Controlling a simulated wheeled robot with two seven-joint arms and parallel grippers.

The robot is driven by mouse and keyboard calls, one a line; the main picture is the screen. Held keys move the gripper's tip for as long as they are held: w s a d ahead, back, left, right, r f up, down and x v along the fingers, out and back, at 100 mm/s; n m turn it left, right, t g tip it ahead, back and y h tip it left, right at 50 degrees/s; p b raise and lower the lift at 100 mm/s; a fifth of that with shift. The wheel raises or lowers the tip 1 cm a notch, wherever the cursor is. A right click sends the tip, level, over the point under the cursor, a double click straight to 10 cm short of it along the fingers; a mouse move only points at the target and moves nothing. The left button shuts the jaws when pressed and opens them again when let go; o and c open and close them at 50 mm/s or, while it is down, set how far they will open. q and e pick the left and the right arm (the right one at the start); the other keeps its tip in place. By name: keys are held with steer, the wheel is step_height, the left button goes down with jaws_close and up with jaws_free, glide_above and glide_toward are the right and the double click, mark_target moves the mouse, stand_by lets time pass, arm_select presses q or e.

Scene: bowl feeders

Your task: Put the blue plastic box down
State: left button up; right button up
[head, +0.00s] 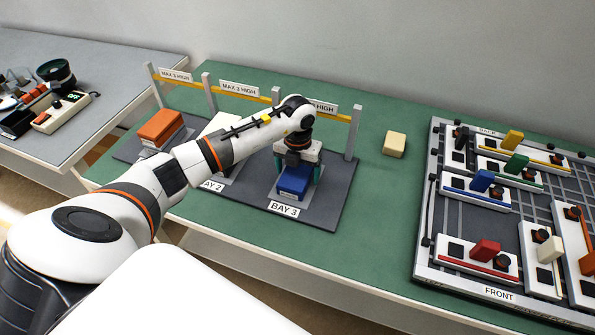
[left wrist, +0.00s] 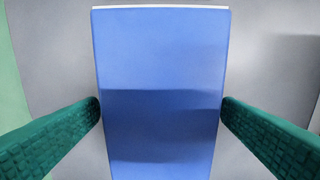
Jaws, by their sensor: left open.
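The blue plastic box (head: 292,181) is in bay 3 of the dark rack, behind the "BAY 3" label (head: 284,208). A pale strip shows along its lower front edge in the head view. My left gripper (head: 296,172) is over it, pointing down, with a green finger on each side. In the left wrist view the box (left wrist: 160,70) fills the middle, between the fingers of the open gripper (left wrist: 160,108). The fingertips are very close to its sides; I cannot tell whether they touch. What lies under the box is mostly hidden. My right gripper is not in view.
Posts (head: 353,133) and a yellow bar edge the rack. A cream block (head: 394,144) lies on the green table. A fixture board (head: 450,218) stands right.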

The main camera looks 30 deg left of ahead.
mark_target(298, 171)
arm_select(q)
step_height(298, 171, up, 11)
steer(key=b, duration=0.2)
steer(key=shift+r, duration=0.2)
steer(key=shift+d+f, duration=0.1)
